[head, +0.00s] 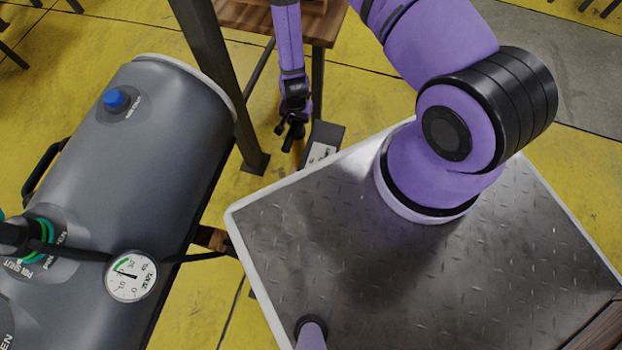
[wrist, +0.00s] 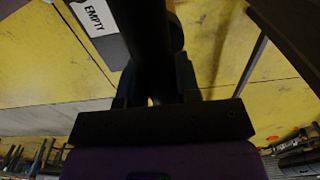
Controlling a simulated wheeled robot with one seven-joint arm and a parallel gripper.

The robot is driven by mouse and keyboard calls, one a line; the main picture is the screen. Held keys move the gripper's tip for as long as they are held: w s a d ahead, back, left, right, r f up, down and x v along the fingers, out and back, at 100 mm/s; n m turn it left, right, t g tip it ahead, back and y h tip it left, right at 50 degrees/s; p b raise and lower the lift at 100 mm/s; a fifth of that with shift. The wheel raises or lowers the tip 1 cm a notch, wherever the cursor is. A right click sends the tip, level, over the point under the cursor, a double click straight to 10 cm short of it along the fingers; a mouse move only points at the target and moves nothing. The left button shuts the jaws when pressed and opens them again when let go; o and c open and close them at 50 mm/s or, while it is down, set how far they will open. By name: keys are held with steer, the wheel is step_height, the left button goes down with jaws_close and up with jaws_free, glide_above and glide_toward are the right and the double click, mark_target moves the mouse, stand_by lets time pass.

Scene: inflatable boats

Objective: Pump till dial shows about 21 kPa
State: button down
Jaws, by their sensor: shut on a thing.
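The round white dial (head: 131,276) sits on the grey inflatable tube at the lower left of the head view. It has a green sector and a dark needle pointing roughly left; its figures are too small to read surely. My gripper (head: 292,124) is beyond the metal platform, near the table leg. In the wrist view my gripper (wrist: 155,95) is shut on a dark, bar-like pump handle (wrist: 150,45). Most of the pump is hidden. A dark box (head: 325,140) with a white label stands beside the gripper; the label reads EMPTY in the wrist view (wrist: 93,15).
The grey boat tube (head: 165,125) fills the left, with a blue valve cap (head: 115,99) and a hose fitting (head: 40,235). A wooden table (head: 325,25) with dark legs stands behind my gripper. The yellow floor (head: 370,75) is open to the right of it.

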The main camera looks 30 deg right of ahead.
step_height(320, 180, up, 23)
step_height(320, 180, down, 23)
steer(key=shift+f, duration=0.1)
stand_by(1.8)
steer(key=c, duration=0.7)
jaws_free()
steer(key=shift+r, duration=0.2)
steer(key=shift+r, duration=3.5)
